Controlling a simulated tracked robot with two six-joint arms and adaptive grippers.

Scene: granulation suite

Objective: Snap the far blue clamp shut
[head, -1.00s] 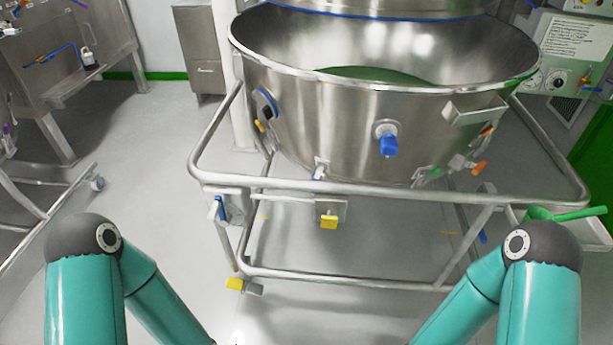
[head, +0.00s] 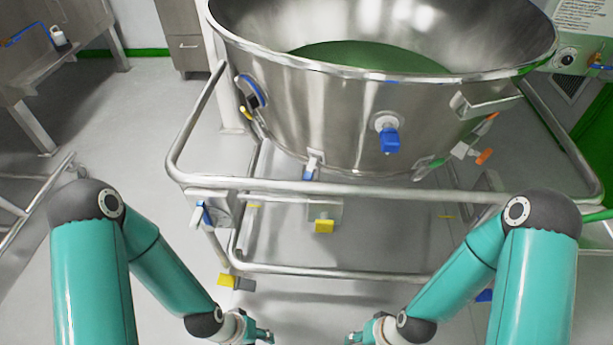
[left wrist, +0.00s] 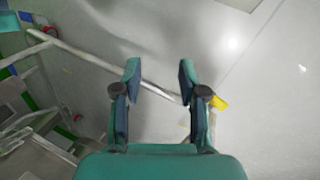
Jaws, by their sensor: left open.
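Several blue fittings show on the steel bowl (head: 330,110) and its trolley; I cannot tell for certain which is the far clamp. A blue block (head: 390,140) sits on the bowl's front. A small blue-tipped latch (head: 309,172) hangs under the bowl. A blue-rimmed fitting (head: 252,92) is on the bowl's left side, and a blue lever (head: 204,213) is on the trolley's left corner. My left gripper (head: 265,337) is low in front of the trolley, open and empty in the left wrist view (left wrist: 160,75). My right gripper (head: 352,339) is at the bottom edge, its jaws unclear.
The trolley's tubular rail (head: 400,190) runs between my arms and the bowl. Yellow pedals (head: 325,226) (head: 230,281) are lower down. Orange-tipped and green fittings (head: 484,157) are at the bowl's right. A steel cabinet (head: 187,40) stands behind.

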